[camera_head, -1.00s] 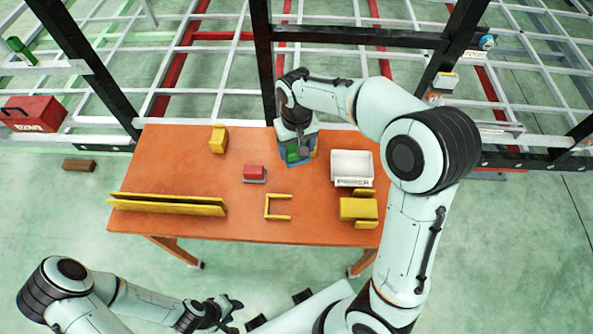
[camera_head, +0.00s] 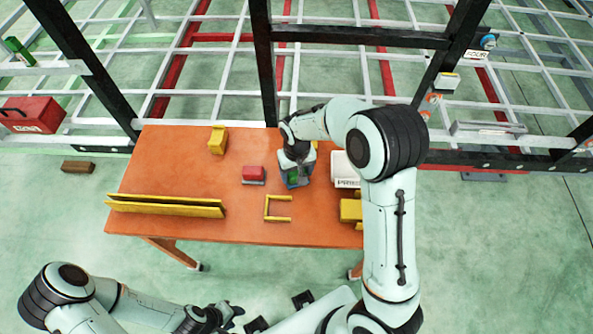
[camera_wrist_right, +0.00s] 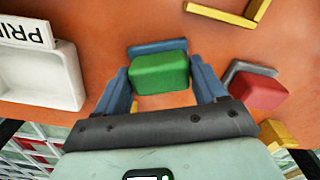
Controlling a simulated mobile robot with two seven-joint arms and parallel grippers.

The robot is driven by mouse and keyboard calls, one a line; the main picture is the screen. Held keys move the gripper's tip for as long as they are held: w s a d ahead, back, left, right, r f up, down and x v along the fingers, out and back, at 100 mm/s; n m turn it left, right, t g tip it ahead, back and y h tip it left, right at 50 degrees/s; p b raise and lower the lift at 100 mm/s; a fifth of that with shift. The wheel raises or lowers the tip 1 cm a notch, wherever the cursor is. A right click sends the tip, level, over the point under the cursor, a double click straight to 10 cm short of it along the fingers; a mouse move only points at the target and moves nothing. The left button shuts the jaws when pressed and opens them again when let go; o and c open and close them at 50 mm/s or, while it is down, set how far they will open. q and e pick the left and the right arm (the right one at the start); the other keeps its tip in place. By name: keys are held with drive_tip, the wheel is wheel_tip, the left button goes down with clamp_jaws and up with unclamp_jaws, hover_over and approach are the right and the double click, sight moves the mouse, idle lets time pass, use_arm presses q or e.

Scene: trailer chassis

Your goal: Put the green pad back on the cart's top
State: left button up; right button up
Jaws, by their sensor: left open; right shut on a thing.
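The green pad (camera_wrist_right: 160,73), a green block with a blue plate on its far side, sits between the two blue fingers of my right gripper (camera_wrist_right: 162,82) in the right wrist view. The gripper is shut on it. In the head view my right gripper (camera_head: 296,182) is over the middle of the cart's orange top (camera_head: 210,185), to the right of a red block. I cannot tell whether the pad touches the top. My left gripper (camera_head: 228,314) is open and empty, in front of the cart near the bottom edge.
On the top are a red block on a grey plate (camera_head: 253,174), a yellow block (camera_head: 217,140), a yellow U-shaped bracket (camera_head: 268,208), long yellow rails (camera_head: 165,206), a white tray (camera_head: 344,168) and a yellow piece (camera_head: 350,210). A dark chassis frame stands behind.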

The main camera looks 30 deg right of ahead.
sight(297, 172)
drive_tip(key=o, duration=0.9)
drive_tip(key=shift+o, duration=0.2)
wheel_tip(297, 172, up, 12)
drive_tip(key=p, duration=0.1)
